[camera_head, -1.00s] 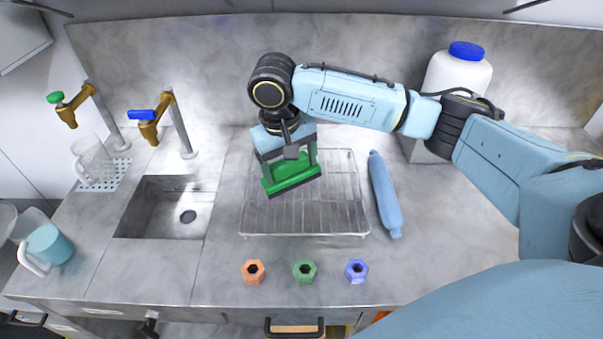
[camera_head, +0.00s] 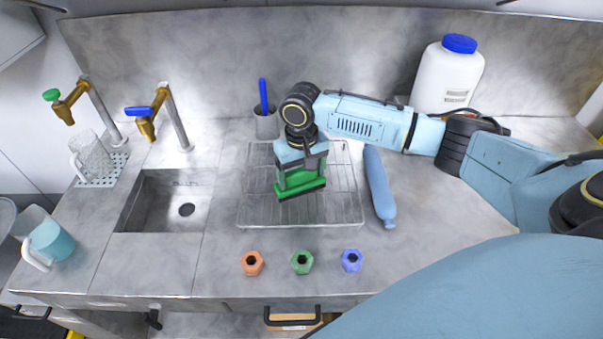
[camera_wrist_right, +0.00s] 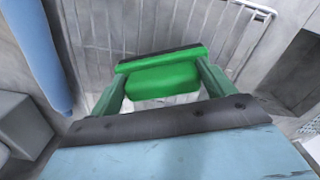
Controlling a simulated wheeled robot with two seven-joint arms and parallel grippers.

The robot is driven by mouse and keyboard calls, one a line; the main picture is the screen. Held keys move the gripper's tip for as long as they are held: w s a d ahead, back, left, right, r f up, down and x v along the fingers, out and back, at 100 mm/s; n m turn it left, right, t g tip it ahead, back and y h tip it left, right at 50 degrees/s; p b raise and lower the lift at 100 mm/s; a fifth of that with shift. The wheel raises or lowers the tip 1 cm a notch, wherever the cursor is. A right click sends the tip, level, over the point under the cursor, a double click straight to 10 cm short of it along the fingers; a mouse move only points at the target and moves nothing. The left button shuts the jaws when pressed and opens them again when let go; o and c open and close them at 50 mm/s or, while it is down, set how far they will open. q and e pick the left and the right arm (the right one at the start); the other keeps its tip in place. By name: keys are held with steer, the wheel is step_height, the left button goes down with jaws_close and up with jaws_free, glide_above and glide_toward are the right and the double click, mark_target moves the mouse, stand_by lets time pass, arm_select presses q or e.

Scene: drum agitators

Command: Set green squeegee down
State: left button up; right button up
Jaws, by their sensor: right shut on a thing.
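The green squeegee (camera_head: 300,184) is a green block with a dark edge, held by my right gripper (camera_head: 301,174) over the wire rack (camera_head: 345,215) in the head view. In the right wrist view the squeegee (camera_wrist_right: 162,80) sits between the two fingers of the gripper (camera_wrist_right: 160,90), with the rack's wires (camera_wrist_right: 100,40) behind it. I cannot tell whether the squeegee touches the rack. My left gripper is in neither view.
A blue roll-shaped object (camera_head: 380,188) lies right of the rack. Orange (camera_head: 252,263), green (camera_head: 302,262) and blue (camera_head: 351,260) hex nuts lie in front. A grey cup with a blue handle (camera_head: 266,122) stands behind. The sink (camera_head: 165,205) is left; a white jug (camera_head: 448,78) stands back right.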

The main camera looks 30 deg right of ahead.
mark_target(301, 173)
steer(key=shift+f, duration=0.2)
steer(key=o, duration=1.2)
steer(key=shift+f, duration=0.1)
step_height(301, 173, up, 12)
steer(key=shift+r, duration=0.2)
